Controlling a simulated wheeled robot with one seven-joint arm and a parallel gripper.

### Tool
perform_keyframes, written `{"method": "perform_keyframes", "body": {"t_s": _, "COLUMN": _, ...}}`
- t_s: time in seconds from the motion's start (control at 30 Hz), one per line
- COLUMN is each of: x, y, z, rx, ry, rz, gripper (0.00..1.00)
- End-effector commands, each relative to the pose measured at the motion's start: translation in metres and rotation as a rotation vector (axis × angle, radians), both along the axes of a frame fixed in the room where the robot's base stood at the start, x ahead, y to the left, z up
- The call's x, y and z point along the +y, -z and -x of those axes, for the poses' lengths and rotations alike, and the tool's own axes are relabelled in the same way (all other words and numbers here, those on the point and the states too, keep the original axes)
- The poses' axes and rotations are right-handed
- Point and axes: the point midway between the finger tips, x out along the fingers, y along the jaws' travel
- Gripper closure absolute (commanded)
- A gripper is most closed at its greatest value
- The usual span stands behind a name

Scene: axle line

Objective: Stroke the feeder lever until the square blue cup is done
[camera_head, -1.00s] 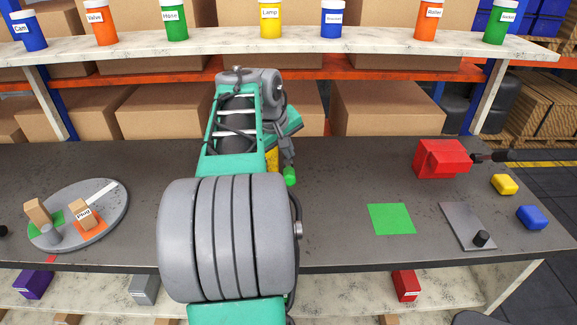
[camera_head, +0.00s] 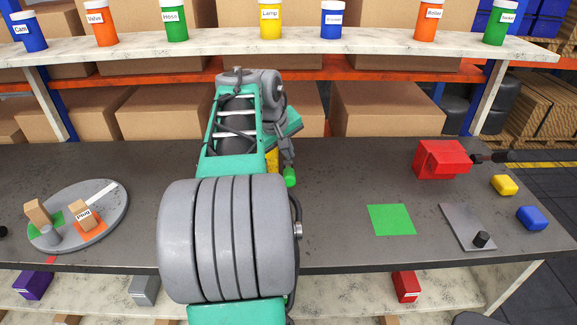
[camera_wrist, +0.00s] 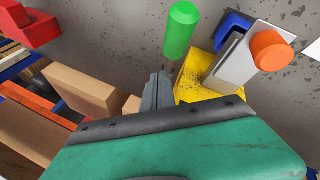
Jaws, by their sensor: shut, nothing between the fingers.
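A yellow feeder body (camera_wrist: 200,85) stands below the wrist camera. A green cylindrical knob (camera_wrist: 180,30), perhaps the lever's grip, rises beside it; it also shows in the head view (camera_head: 290,177). A grey plate (camera_wrist: 240,60) and an orange round knob (camera_wrist: 270,50) sit at the feeder's other side. A blue piece (camera_wrist: 231,30), perhaps the square cup, is partly hidden by the plate; its contents cannot be seen. My gripper (camera_wrist: 160,80) is shut and empty, close beside the feeder and apart from the green knob. My arm hides most of the feeder in the head view.
A round grey turntable (camera_head: 110,215) with wooden blocks lies at left. At right are a green square (camera_head: 391,219), a red block (camera_head: 440,158), a grey plate with a black knob (camera_head: 460,220), a yellow block (camera_head: 504,184) and a blue block (camera_head: 531,217). Labelled jars line the shelf above.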

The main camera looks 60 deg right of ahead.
Motion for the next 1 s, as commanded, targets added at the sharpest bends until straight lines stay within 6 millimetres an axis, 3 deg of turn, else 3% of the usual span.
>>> {"method": "perform_keyframes", "body": {"t_s": 1.0, "x": 0.0027, "y": 0.0081, "z": 0.0014, "rx": 0.000, "ry": 0.000, "rz": 0.000, "gripper": 1.00}}
